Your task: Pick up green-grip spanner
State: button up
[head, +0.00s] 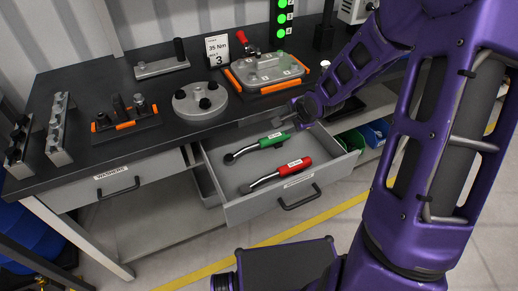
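The green-grip spanner (271,140) lies in the open drawer (233,211), toward its back. Its green handle points right and its metal head points left. A red-grip spanner (285,171) lies in front of it in the same drawer, roughly parallel and apart from it. My gripper (278,121) reaches in from the right, above the back of the drawer and just beyond the green handle in the picture. It looks clear of the spanner. The fingers are small and dark, so their opening is not readable.
The dark workbench (70,95) carries a round plate (199,102), an orange-edged housing (268,72) and a 35 Nm card (217,50). A closed drawer (117,182) is at left. Green (350,143) and blue (375,132) bins sit right of the open drawer.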

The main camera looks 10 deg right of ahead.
notch_tip(320, 180, down, 2)
jog(key=s+a, duration=0.2)
jog(key=b, duration=0.5)
send_near(270, 140)
jog(key=shift+g, duration=0.3)
jog(key=x, duration=0.4)
jog(key=shift+a+r, duration=0.1)
jog(key=shift+a, duration=0.3)
jog(key=shift+w+a+f+b, duration=0.1)
jog(key=shift+w+f+b, duration=0.2)
jog(key=shift+w+f, duration=0.1)
jog(key=x, duration=0.1)
jog(key=b+x, duration=0.1)
jog(key=x, duration=0.2)
jog(key=shift+d+f, duration=0.2)
jog(key=shift+d, duration=0.25)
jog(key=shift+w+a+f+b, duration=0.1)
jog(key=shift+w+f+b, duration=0.2)
jog(key=shift+w+b, duration=0.1)
grip_shut()
jog(key=shift+r, duration=0.1)
